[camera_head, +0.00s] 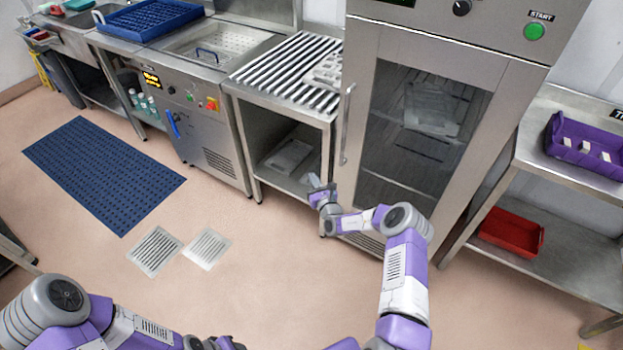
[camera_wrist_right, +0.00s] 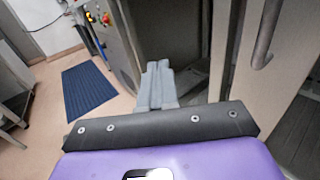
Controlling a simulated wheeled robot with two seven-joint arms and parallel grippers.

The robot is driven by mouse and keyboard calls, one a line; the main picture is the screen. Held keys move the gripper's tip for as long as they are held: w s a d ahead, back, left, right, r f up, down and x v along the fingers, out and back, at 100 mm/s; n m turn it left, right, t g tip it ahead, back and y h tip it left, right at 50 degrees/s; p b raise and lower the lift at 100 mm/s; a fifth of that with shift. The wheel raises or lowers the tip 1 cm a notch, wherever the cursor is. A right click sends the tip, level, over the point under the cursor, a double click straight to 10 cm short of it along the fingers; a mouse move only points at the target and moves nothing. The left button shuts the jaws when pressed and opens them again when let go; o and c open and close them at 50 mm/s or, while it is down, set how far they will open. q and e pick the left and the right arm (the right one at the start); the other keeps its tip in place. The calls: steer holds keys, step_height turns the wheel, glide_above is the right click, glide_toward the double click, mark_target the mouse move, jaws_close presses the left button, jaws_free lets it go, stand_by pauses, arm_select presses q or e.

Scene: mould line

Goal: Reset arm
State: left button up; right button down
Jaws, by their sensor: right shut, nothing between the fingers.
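My right arm reaches forward from the bottom of the head view. Its gripper (camera_head: 318,186) is in front of the open shelf bay, just left of the tall steel cabinet's lower door edge. In the right wrist view the two grey fingers (camera_wrist_right: 157,84) lie together, shut with nothing between them. My left arm shows at the bottom left of the head view, low over the floor. Its gripper is not visible.
The tall cabinet (camera_head: 375,190) has a glass door and vertical handle (camera_head: 347,125). Left of it stand a slatted table (camera_head: 330,112) and a steel machine (camera_head: 205,125). A rack at right holds a purple crate (camera_head: 597,181) and red tray (camera_head: 500,247). Floor around the blue mat (camera_head: 105,172) is clear.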

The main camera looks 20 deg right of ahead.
steer(key=s+a+f+n+g+y, duration=0.1)
steer(key=s+a+n+g+y, duration=0.2)
steer(key=a, duration=0.4)
steer(key=s+a+f+n+y, duration=0.1)
steer(key=a+n+y, duration=0.35)
steer(key=a, duration=0.35)
steer(key=s+a+f+n+g+y, duration=0.45)
steer(key=s+a+n+g, duration=0.35)
steer(key=s+a, duration=0.45)
steer(key=s+d+f+n+g+h, duration=0.1)
steer(key=s+n+g+h, duration=0.2)
steer(key=s+n, duration=0.6)
steer(key=s+d+f+n+g+h, duration=0.1)
steer(key=s+d+n+g+h, duration=0.1)
steer(key=s+n, duration=0.7)
steer(key=shift+s+d+n+g+h, duration=0.3)
steer(key=shift+s+g+h, duration=0.45)
steer(key=shift+s, duration=2.45)
